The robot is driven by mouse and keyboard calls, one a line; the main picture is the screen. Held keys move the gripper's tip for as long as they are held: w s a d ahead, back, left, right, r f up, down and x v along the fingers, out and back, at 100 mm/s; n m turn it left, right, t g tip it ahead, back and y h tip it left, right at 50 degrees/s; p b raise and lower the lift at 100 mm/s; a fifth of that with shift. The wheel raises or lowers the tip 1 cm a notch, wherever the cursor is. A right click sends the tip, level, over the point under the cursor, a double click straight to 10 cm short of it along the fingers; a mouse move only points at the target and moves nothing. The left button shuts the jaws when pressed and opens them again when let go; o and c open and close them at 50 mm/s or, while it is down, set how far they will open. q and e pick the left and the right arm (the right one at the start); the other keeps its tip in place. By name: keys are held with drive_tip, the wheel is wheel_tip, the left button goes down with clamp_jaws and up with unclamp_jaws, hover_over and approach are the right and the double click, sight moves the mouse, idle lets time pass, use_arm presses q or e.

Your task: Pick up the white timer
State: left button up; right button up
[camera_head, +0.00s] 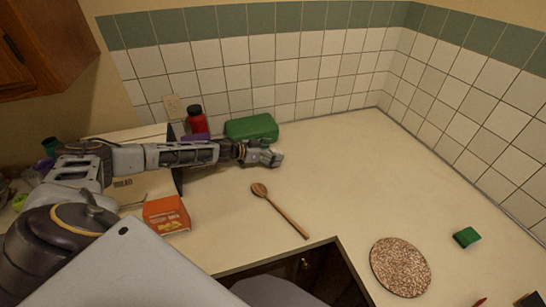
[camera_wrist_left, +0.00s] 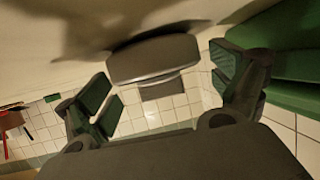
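My left gripper (camera_head: 264,155) reaches in from the left, low over the counter and just in front of the green case. In the left wrist view its two fingers (camera_wrist_left: 170,88) are spread apart. A pale grey, rounded block (camera_wrist_left: 153,58), in shadow, stands between and just beyond the fingertips; it appears to be the white timer. I see a gap between it and each finger. In the head view the timer is hard to tell apart from the gripper's tip. My right gripper is not in view.
A green case (camera_head: 252,128) stands close behind the gripper, with a red bottle (camera_head: 198,123) to its left. A wooden spoon (camera_head: 280,210) and an orange box (camera_head: 167,214) lie nearer. A cork trivet (camera_head: 400,266) and green sponge (camera_head: 467,237) are right. The middle counter is clear.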

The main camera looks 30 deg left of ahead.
use_arm(q)
drive_tip(key=c, duration=0.9)
drive_tip(key=shift+r, duration=0.15)
drive_tip(key=shift+r+p, duration=1.4)
drive_tip(key=shift+r, duration=3.55)
